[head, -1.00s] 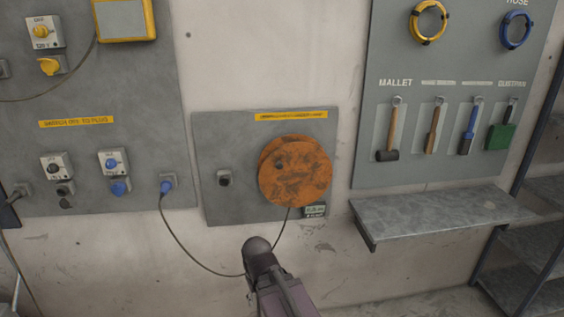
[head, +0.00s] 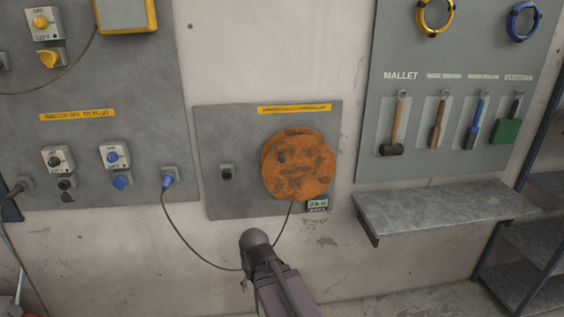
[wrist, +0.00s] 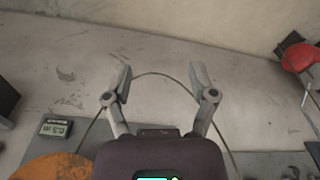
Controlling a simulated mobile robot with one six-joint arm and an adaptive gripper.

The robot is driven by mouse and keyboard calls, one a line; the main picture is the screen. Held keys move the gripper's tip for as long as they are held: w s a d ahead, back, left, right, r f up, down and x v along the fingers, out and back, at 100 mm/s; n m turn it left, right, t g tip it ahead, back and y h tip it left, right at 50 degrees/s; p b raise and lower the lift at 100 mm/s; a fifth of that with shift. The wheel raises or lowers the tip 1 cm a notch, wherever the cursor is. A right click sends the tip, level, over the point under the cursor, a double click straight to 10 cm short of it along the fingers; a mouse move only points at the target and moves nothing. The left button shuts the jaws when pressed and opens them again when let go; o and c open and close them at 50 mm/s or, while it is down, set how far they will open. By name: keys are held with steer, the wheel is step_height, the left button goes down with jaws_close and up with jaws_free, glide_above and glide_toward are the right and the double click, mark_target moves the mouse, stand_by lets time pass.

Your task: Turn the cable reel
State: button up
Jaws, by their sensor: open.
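A cable (head: 200,254) hangs from under the reel in a loop to a blue plug (head: 168,178) on the left panel. In the wrist view the reel's edge (wrist: 52,168) shows at the bottom left. My gripper (wrist: 160,75) is open and empty, apart from the reel. The cable arcs across the view behind the fingers. The fingers are not visible in the head view.
A grey shelf (head: 440,210) juts out to the right, under a tool board (head: 450,70). A switch panel (head: 90,120) is at left. The wall below the reel is bare.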

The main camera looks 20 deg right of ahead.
steer(key=w+d+r+m+t+h+b, duration=0.1)
steer(key=w+d+r+t+b, duration=0.1)
steer(key=w+d+t, duration=0.45)
steer(key=w+d+r+m+t+h+b, duration=0.1)
steer(key=w+d+r+t+b, duration=0.2)
steer(key=w, duration=0.7)
steer(key=w+d+r+m+t+h+b, duration=0.1)
steer(key=d+r+t+h+b, duration=0.3)
steer(key=d+r+t, duration=0.5)
step_height(320, 180, up, 2)
steer(key=shift+w+d+r+t, duration=0.15)
steer(key=shift+w+r+t, duration=0.1)
steer(key=shift+w+t, duration=0.65)
steer(key=shift+s, duration=0.2)
